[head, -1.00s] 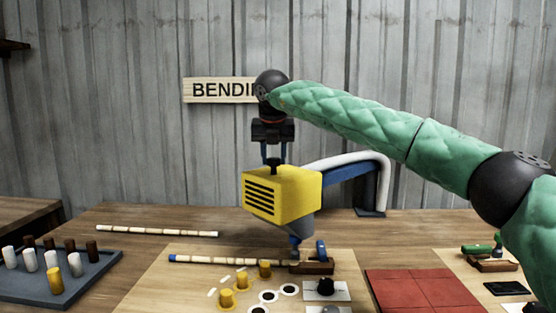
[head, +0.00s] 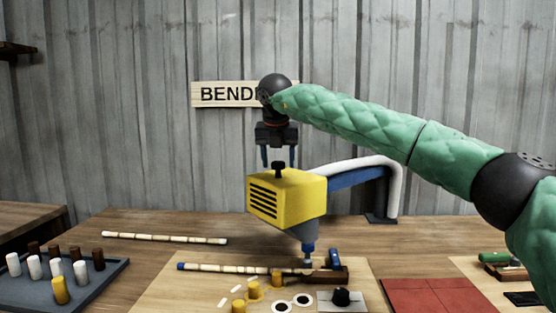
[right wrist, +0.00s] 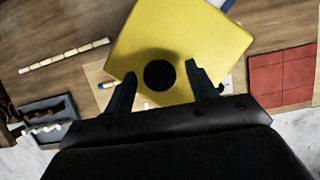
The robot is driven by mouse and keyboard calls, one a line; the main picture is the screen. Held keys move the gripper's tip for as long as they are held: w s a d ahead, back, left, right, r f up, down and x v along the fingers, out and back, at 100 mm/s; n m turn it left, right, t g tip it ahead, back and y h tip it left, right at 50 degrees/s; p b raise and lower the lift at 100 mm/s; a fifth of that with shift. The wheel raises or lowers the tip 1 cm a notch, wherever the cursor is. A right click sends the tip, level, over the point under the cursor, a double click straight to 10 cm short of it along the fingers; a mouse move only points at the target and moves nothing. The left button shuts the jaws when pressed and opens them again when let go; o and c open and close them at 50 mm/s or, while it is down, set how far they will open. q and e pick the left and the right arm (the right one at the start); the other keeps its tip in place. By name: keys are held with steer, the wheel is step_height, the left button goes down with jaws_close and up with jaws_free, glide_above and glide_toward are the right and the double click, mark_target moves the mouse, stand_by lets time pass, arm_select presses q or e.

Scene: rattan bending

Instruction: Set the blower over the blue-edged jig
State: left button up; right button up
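The blower (head: 290,195) is a yellow box with a grey, blue-tipped nozzle pointing down, carried on a blue arm (head: 357,177). Its nozzle tip is over the left part of the brown jig (head: 328,275) with the blue edge piece (head: 335,259); whether they touch is unclear. My right gripper (head: 279,163) is open above the blower, its fingers apart on either side of the black top knob (head: 278,172). The right wrist view shows the knob (right wrist: 159,75) between the spread fingers (right wrist: 158,80), with gaps both sides. My left gripper is not in view.
A blue-ended rattan pole (head: 235,268) lies at the jig; another pole (head: 165,238) lies behind. A peg tray (head: 95,290) is at left, yellow pegs (head: 254,291) in front. A red mat (head: 430,297) and green-edged jig (head: 497,262) are at right.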

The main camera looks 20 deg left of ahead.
steer(key=shift+r, duration=0.1)
steer(key=v, duration=0.7)
steer(key=shift+r, duration=0.25)
steer(key=shift+s, duration=0.15)
